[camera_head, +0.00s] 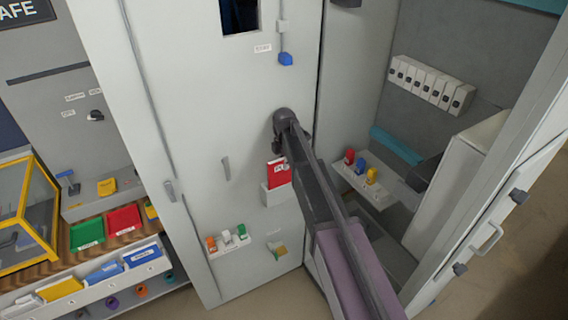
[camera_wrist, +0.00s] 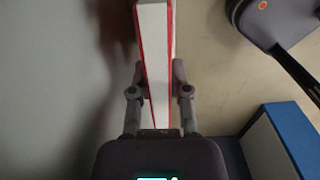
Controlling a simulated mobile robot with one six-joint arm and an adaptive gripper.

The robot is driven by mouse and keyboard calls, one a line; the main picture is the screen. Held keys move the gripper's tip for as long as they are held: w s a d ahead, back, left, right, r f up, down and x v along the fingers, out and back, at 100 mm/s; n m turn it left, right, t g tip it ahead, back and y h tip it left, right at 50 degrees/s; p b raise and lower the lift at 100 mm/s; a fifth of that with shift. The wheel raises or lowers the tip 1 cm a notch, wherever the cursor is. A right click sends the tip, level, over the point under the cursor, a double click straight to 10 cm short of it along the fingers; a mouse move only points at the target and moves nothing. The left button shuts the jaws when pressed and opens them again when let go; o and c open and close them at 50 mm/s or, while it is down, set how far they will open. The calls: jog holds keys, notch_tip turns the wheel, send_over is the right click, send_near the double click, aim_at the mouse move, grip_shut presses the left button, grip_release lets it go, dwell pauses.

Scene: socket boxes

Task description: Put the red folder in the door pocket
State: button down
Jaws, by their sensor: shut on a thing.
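The red folder (camera_head: 277,173) is upright against the pale cabinet door, its lower end at the top rim of the white door pocket (camera_head: 277,195). I cannot tell whether its bottom edge is inside the pocket or just above it. In the wrist view the folder (camera_wrist: 155,60) shows edge-on, white between red covers. My gripper (camera_wrist: 156,92) is shut on it, one finger on each side. The pocket cannot be made out in the wrist view.
Below the pocket, a small door rack (camera_head: 228,241) holds coloured items. A blue padlock-like object (camera_head: 285,58) hangs above. To the right is the open cabinet with a shelf of coloured items (camera_head: 362,180).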

jog(key=shift+f+b, duration=1.4)
jog(key=shift+f, duration=0.15)
jog(key=c, duration=0.5)
grip_release()
jog(key=shift+r, duration=0.2)
